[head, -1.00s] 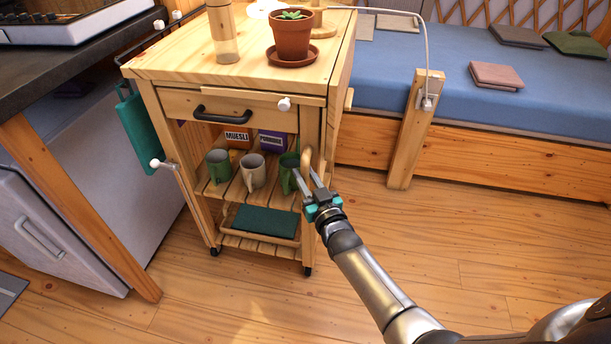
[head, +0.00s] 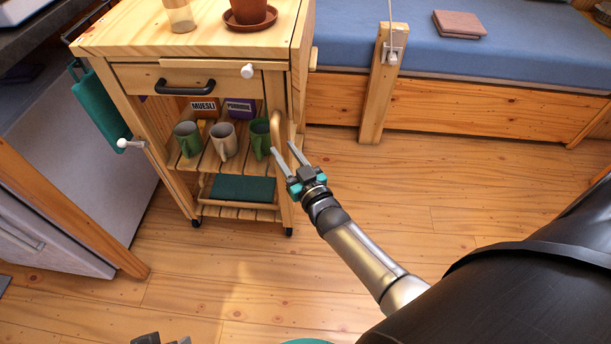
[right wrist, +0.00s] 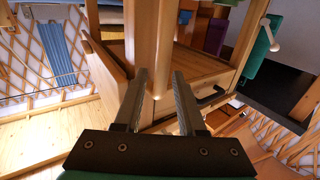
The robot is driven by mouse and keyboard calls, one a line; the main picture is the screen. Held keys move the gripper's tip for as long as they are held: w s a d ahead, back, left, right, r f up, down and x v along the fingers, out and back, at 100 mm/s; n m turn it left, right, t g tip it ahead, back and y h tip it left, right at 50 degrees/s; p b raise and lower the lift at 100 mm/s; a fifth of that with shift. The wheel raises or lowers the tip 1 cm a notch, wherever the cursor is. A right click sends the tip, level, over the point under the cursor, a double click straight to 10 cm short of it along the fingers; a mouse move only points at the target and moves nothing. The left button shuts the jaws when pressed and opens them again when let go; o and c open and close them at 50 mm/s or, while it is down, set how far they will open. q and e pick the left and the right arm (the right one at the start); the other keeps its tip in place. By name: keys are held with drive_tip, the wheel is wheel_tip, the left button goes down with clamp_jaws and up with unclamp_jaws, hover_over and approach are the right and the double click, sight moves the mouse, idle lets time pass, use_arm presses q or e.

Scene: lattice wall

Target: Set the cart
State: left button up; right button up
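The wooden cart (head: 230,73) stands left of centre in the head view. In the right wrist view, the open fingers (right wrist: 160,72) point at the cart's wood. A dark piece at the bottom edge may be my left gripper (head: 160,340).
A plant pot (head: 248,10) and a glass jar (head: 179,15) stand on the cart top. Muesli and purple boxes (head: 240,106) sit behind the mugs. A wooden post (head: 375,110) stands by the blue bench (head: 515,50). The floor (head: 400,190) right of the cart is clear.

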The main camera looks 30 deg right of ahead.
use_arm(q)
drive_tip(key=s+f+g+p, duration=0.1)
drive_tip(key=s+f+p, duration=0.2)
drive_tip(key=f, duration=0.4)
drive_tip(key=shift+a, duration=0.25)
use_arm(e)
drive_tip(key=s, duration=1)
use_arm(q)
drive_tip(key=shift+f, duration=0.1)
